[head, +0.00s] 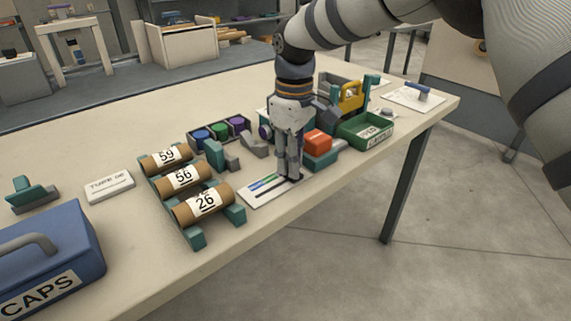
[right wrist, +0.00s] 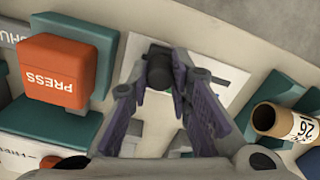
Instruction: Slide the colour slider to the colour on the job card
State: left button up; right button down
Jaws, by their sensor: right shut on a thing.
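The colour slider's white plate (head: 258,199) lies near the table's front edge, with coloured strips left of my gripper. My right gripper (head: 289,177) points down at the plate's right part, its fingers shut on the slider knob. The fingers hide much of the strips there. I cannot tell which colour the knob stands at. No card with a readable colour shows. My left gripper is out of view.
Tubes marked 59, 56 and 26 (head: 203,204) lie on a rack to the left. An orange PRESS button (head: 317,142) and a green tray (head: 365,131) stand close on the right. A blue CAPS box (head: 60,245) is at front left.

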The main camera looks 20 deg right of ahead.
jog(key=shift+w+d, duration=0.1)
jog(key=shift+d, duration=0.1)
jog(key=c, duration=1.5)
grip_release()
jog(key=shift+d, duration=0.1)
jog(key=shift+o, duration=0.2)
jog(key=shift+r, duration=0.25)
notch_tip(320, 180, up, 12)
jog(key=shift+f, duration=0.25)
